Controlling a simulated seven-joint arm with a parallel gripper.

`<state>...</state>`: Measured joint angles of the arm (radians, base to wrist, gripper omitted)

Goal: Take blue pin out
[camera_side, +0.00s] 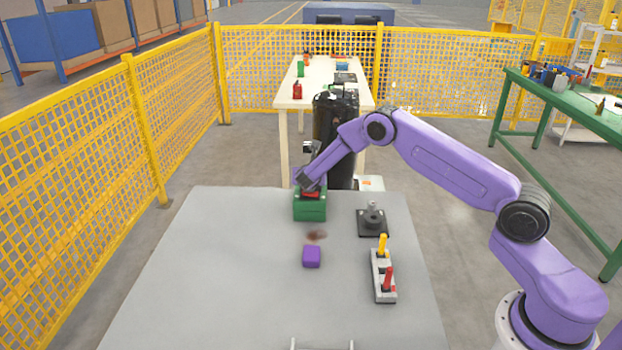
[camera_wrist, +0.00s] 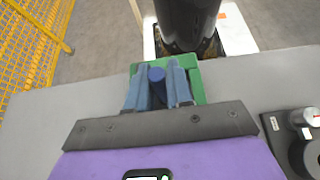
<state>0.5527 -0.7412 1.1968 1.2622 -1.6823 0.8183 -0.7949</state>
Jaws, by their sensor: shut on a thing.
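The blue pin (camera_wrist: 157,82) shows in the wrist view between my two fingers, over a green block (camera_wrist: 198,85). My gripper (camera_wrist: 158,84) is shut on the blue pin, with one finger on each side of it. In the side view my gripper (camera_side: 309,187) is at the top of the green block (camera_side: 310,208), near the table's far edge. The pin is hidden there by the gripper. How deep the pin sits in the block cannot be told.
A grey rack (camera_side: 381,264) holds a yellow pin (camera_side: 382,245) and a red pin (camera_side: 388,279). A black fixture (camera_side: 372,222) stands right of the green block. A purple block (camera_side: 312,257) lies in front. A black tank (camera_side: 335,125) stands beyond the table. The table's left is clear.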

